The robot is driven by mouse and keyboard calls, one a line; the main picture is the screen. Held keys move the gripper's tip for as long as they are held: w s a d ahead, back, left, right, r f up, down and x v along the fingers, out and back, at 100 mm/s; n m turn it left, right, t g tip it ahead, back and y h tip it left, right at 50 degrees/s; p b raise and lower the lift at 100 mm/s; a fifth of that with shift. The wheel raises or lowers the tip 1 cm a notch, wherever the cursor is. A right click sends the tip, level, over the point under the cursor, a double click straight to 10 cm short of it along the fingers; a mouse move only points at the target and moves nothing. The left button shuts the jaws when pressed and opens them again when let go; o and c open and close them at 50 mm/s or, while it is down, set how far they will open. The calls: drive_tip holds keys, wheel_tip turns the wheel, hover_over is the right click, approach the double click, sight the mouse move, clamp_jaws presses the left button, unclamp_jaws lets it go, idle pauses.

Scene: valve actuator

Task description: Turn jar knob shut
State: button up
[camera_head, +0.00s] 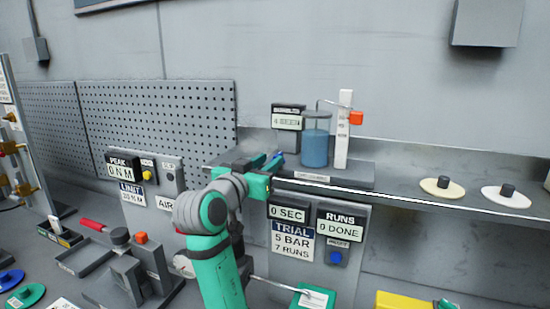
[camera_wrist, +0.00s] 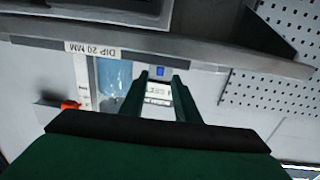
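The jar (camera_head: 316,146) holds blue liquid and stands upright on the grey shelf, with a thin bent tube at its top. It also shows upside down in the wrist view (camera_wrist: 114,78), to the left of my fingers. I cannot make out a knob on it for certain. My gripper (camera_head: 274,162) is at the shelf's front edge, left of the jar and apart from it. In the wrist view my gripper (camera_wrist: 160,80) has its two fingers spread, with nothing visibly held between them. A display box (camera_head: 287,122) stands behind, left of the jar.
The grey shelf (camera_head: 400,187) runs right, carrying two round discs with dark knobs (camera_head: 442,184). Panels with displays (camera_head: 315,235) stand below the shelf.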

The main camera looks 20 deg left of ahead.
drive_tip(key=s, duration=0.5)
drive_tip(key=shift+a, duration=0.25)
